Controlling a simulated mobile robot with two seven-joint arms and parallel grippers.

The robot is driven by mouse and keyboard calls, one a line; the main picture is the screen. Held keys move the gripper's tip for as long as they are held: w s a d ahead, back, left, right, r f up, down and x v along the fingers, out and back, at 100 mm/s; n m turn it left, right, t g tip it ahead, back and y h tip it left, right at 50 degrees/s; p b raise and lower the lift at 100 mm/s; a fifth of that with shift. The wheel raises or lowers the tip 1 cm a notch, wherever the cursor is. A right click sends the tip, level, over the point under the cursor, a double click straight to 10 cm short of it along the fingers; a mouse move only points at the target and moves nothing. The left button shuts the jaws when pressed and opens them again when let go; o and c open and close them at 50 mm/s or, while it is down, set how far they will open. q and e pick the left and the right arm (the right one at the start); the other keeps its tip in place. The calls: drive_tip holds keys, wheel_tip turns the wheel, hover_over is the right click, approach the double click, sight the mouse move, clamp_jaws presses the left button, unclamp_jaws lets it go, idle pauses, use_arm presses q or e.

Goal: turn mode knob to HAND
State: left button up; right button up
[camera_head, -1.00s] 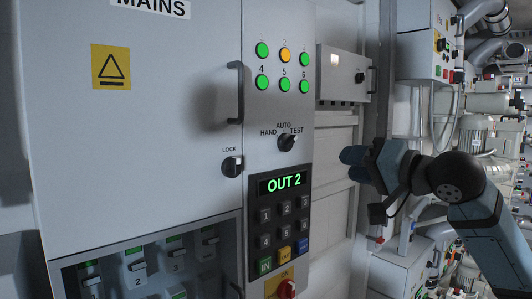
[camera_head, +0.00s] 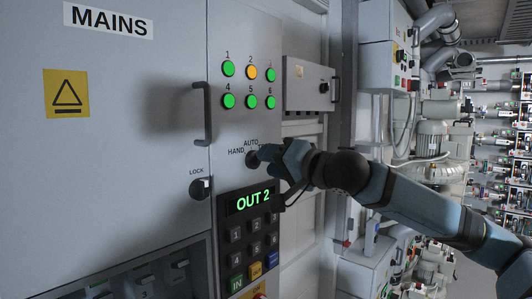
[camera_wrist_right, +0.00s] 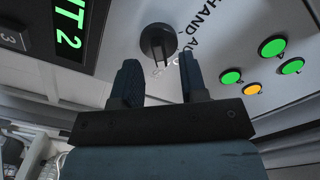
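The mode knob (camera_head: 251,158) is a round black knob on the grey cabinet, below the lamps, with HAND, AUTO and TEST around it. TEST is hidden behind my right gripper (camera_head: 264,154) in the head view. In the right wrist view the knob (camera_wrist_right: 158,40) shows whole, and its bar seems to point away from HAND, towards the TEST side. My right gripper (camera_wrist_right: 158,72) is open there. Its two dark fingers point at the knob, which lies just beyond the gap between the tips; I see no clear contact. My left gripper is not in view.
The green and yellow lamps (camera_head: 250,72) sit above the knob. A keypad with an OUT 2 display (camera_head: 250,201) is below it. A LOCK knob (camera_head: 200,189) and a vertical door handle (camera_head: 203,113) are to the left. A small grey box (camera_head: 308,84) stands at the right.

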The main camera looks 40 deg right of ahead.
drive_tip(key=shift+w+a+p, duration=0.1)
drive_tip(key=shift+w+p, duration=0.25)
drive_tip(key=shift+w, duration=0.55)
clamp_jaws()
